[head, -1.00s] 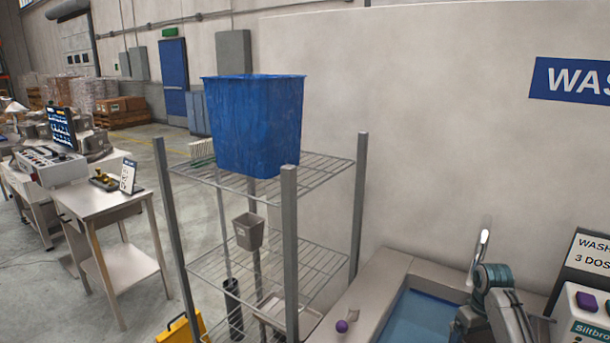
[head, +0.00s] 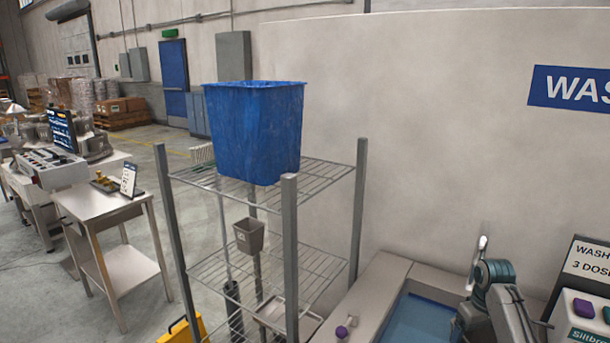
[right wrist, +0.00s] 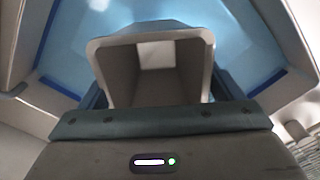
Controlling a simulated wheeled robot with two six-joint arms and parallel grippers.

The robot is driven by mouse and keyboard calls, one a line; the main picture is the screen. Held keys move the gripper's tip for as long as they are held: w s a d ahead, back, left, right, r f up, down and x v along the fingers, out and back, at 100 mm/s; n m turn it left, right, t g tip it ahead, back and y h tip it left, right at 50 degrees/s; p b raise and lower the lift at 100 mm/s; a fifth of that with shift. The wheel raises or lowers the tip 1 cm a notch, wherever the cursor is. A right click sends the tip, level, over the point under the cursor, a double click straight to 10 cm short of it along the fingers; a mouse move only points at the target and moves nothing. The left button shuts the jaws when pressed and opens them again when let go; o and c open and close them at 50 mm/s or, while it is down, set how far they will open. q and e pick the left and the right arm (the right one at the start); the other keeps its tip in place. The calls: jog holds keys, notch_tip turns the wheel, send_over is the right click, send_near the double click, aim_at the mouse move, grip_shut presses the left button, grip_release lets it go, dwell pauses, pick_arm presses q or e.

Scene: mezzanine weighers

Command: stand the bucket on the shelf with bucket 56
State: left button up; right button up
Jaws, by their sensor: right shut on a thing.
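A grey square-mouthed bucket (right wrist: 150,42) is in my right gripper (right wrist: 158,90), in the right wrist view. Its open mouth faces the camera; no number on it is visible. My right arm is at the lower right in the head view; its fingertips and the held bucket cannot be made out there. A small grey-brown bucket (head: 249,235) is on the wire rack's middle shelf (head: 215,272); its number is too small to read. My left gripper is not in view.
A large blue bin (head: 255,132) stands on the rack's top shelf (head: 325,172). Grey posts (head: 290,260) rise at the rack's corners. A blue-bottomed basin (head: 412,318) lies right of the rack, beside a control box (head: 585,315). A yellow thing (head: 181,332) is low at the left.

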notch_tip(320, 180, down, 6)
jog(key=b, duration=0.2)
jog(key=shift+r+b, duration=0.1)
jog(key=shift+b, duration=0.2)
pick_arm(q)
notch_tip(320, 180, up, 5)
jog(key=p, duration=0.9)
pick_arm(e)
notch_tip(320, 180, up, 14)
notch_tip(320, 180, down, 14)
jog(key=b, duration=0.8)
jog(key=shift+r+b, duration=0.15)
jog(key=shift+b, duration=0.25)
jog(key=shift+f, duration=0.3)
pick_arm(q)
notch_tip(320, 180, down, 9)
